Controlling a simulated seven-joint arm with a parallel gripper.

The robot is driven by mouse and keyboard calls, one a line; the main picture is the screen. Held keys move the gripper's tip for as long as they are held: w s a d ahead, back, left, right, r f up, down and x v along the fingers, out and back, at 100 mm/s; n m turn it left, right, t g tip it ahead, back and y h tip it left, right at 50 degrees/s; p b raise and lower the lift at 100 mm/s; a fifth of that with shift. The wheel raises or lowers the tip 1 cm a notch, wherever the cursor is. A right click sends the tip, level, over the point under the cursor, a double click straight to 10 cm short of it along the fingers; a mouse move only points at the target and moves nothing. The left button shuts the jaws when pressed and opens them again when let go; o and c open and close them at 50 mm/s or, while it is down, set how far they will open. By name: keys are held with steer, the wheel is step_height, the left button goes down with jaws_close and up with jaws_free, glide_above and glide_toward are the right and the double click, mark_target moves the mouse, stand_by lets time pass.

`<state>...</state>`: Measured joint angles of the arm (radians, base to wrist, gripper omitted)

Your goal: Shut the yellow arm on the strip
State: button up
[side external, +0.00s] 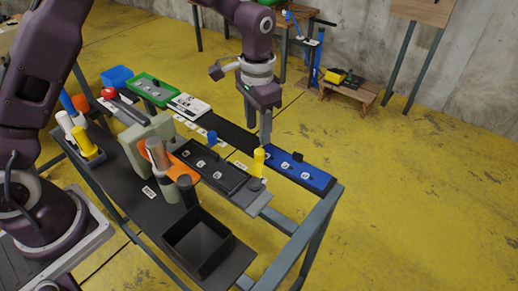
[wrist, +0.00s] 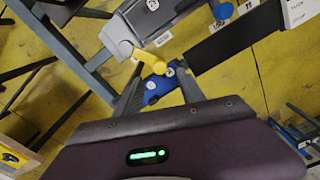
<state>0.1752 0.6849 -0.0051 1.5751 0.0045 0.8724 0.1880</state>
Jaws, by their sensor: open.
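The yellow arm (side external: 259,161) stands up, roughly upright, at the grey end block (side external: 250,194) of the dark strip (side external: 213,168) on the bench. In the wrist view the yellow arm (wrist: 143,53) sticks out from the grey end block (wrist: 117,38), and its rounded tip shows between my fingertips. My gripper (side external: 265,138) is open and points down just above and beside the yellow arm. In the wrist view my gripper's fingers (wrist: 160,74) are apart with nothing held. I cannot tell whether a finger touches the arm.
A blue strip (side external: 298,172) lies right beside the dark one. An open black bin (side external: 198,245) stands at the front. An orange piece (side external: 150,150) and a grey upright block are left of the strip. A green tray (side external: 152,88) lies further back. Open floor lies to the right.

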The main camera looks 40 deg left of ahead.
mark_target(259, 151)
step_height(259, 151, down, 8)
steer(key=shift+w+r, duration=0.1)
steer(key=shift+c, duration=0.2)
jaws_close()
stand_by(1.3)
